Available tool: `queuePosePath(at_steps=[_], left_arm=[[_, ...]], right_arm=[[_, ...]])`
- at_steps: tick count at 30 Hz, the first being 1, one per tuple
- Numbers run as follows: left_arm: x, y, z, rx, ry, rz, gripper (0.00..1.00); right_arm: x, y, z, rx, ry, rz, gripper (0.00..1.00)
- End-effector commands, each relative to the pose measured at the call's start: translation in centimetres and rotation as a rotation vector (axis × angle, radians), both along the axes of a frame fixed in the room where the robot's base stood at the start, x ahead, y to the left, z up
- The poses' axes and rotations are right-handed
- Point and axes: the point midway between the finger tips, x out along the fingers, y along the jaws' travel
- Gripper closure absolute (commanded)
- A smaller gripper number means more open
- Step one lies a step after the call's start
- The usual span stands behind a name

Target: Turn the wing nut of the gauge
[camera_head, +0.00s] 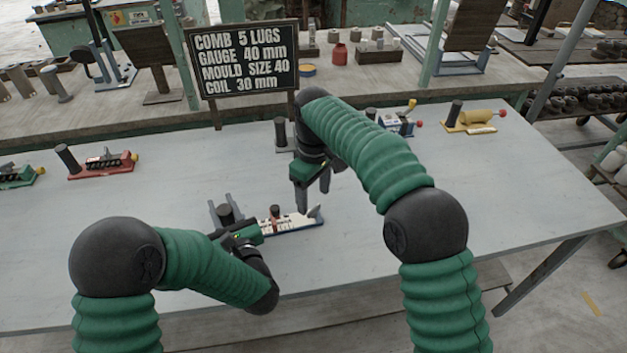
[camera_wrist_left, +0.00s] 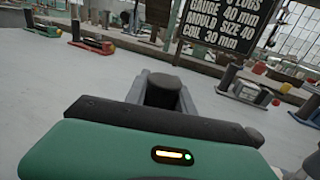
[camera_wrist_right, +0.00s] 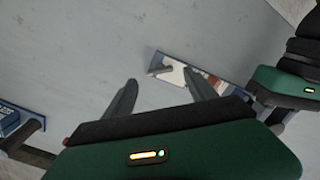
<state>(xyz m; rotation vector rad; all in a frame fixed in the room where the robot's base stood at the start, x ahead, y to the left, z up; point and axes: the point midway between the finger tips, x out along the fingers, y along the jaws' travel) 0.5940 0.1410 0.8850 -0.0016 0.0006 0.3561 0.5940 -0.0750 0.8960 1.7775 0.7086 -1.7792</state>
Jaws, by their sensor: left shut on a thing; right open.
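The gauge (camera_head: 284,226) is a narrow white and blue tool lying on the grey table. Its dark upright cylindrical handle (camera_head: 226,215) is gripped by my left gripper (camera_head: 222,206), and the grip also shows in the left wrist view (camera_wrist_left: 165,88). A small wing-shaped piece, seemingly the wing nut (camera_head: 315,212), stands at the gauge's right end; it also shows in the right wrist view (camera_wrist_right: 160,70). My right gripper (camera_head: 314,196) is open, pointing down above that end. In the right wrist view its fingertips (camera_wrist_right: 160,82) appear either side of the wing nut, apparently not touching it.
A sign (camera_head: 243,58) reads "comb 5 lugs, gauge 40 mm, mould size 40, coil 30 mm". Other tools stand farther back: a red one (camera_head: 100,166), a yellow one (camera_head: 475,122) and a blue-white one (camera_head: 398,122). The table's right side is clear.

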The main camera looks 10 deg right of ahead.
Motion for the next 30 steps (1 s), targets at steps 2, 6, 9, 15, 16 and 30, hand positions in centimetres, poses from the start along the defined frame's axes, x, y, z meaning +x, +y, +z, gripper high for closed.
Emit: queuePosePath(at_steps=[2,6,9,15,16,30], left_arm=[[0.0,0.0,-0.1,-0.001,0.002,-0.001,1.0],[0.0,0.0,-0.1,-0.001,0.002,0.0,1.0],[0.0,0.0,-0.1,-0.001,0.002,0.0,1.0],[0.0,0.0,-0.1,0.0,0.001,0.0,1.0],[0.0,0.0,-0.1,0.0,0.001,0.0,1.0],[0.0,0.0,0.0,0.0,0.0,0.0,0.45]], right_arm=[[0.1,0.1,2.2,0.002,-0.006,0.0,0.35],[0.1,0.1,5.6,0.001,-0.003,0.001,0.35],[0.2,0.1,7.1,0.001,-0.002,0.001,0.35],[0.1,0.0,8.0,0.0,0.001,0.001,0.35],[0.1,0.0,8.0,0.0,0.001,0.001,0.35],[0.1,0.0,8.0,-0.001,0.001,0.001,0.35]])
